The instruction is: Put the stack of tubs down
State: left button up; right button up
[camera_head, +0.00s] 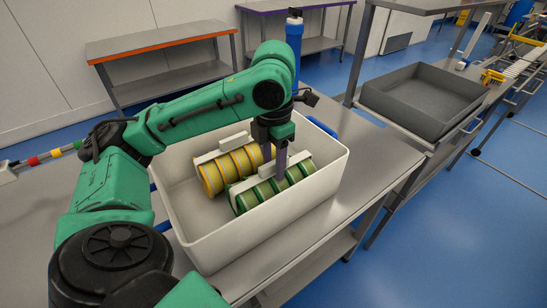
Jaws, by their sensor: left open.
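A white tub crate (255,236) stands on the steel table and holds two stacks of tubs lying on their sides. The yellow-banded stack (212,178) lies toward the back, with a white carrier bar along it. The green-banded stack (245,199) lies nearer the front right, also with a white bar (262,181). My left gripper (281,166) points down into the crate with its jaws open, over the green stack's bar near its right part. I cannot tell whether the fingers touch the bar. The arm and gripper hide part of the yellow stack. My right gripper is not in view.
The steel table (375,158) is clear right of the crate. A grey tray (424,97) sits on a cart at the right. Benches with an orange edge (160,42) and a purple edge (300,5) stand along the back wall. Blue floor lies open at the right.

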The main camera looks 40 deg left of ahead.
pick_arm(q)
notch_tip(320, 180, up, 12)
jog(key=p, duration=0.7)
jog(key=shift+r, duration=0.15)
